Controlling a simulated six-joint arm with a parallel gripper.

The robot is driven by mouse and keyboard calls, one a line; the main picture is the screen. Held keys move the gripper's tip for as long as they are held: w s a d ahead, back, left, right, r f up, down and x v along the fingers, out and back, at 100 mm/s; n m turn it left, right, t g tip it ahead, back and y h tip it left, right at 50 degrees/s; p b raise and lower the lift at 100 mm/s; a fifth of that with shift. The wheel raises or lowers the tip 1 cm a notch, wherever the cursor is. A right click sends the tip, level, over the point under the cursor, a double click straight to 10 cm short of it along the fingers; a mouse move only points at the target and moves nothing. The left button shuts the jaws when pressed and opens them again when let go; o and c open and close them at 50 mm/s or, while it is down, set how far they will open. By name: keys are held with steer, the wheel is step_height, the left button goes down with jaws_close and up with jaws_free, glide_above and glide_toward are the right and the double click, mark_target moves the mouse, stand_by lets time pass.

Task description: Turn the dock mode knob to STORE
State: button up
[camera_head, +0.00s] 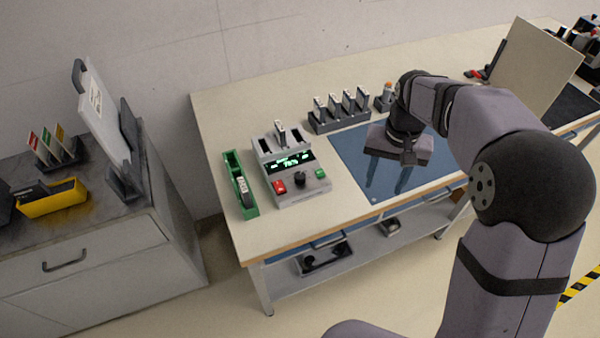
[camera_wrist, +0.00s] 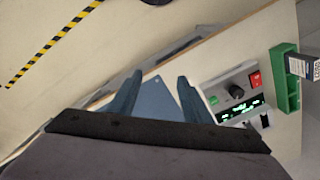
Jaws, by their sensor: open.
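The grey dock (camera_head: 290,168) stands on the table left of the blue mat. Its front panel has a lit green display, a red button, a black round knob (camera_head: 301,173) and a green button. The knob also shows in the wrist view (camera_wrist: 237,92), where the dock (camera_wrist: 235,95) is at the right. The knob's setting and labels are too small to read. My gripper (camera_wrist: 158,82) is open and empty, above the blue mat, right of the dock and apart from it.
A green holder (camera_head: 240,184) stands left of the dock, with a dark item in it. A rack of several upright modules (camera_head: 339,110) stands behind the blue mat (camera_head: 372,185). A tilted beige panel (camera_head: 530,65) stands at right. A grey cabinet (camera_head: 95,235) is at left, across a gap.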

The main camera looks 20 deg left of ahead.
steer(key=w+a+f, duration=0.1)
steer(key=w+a, duration=0.3)
steer(key=a, duration=0.7)
steer(key=n+b, duration=0.1)
glide_above(300, 175)
steer(key=shift+w+d+f, duration=0.1)
steer(key=shift+d+f, duration=0.1)
steer(key=shift+f, duration=0.35)
steer(key=shift+w+d+f, duration=0.1)
steer(key=shift+d+f, duration=0.05)
steer(key=shift+f, duration=0.4)
steer(key=shift+s+a+f, duration=0.1)
steer(key=shift+s+a, duration=0.1)
steer(key=shift+a, duration=0.2)
steer(key=shift+f, duration=0.1)
steer(key=shift+f+p, duration=1.3)
steer(key=shift+f, duration=2.25)
steer(key=c, duration=1.1)
steer(key=shift+o, duration=0.2)
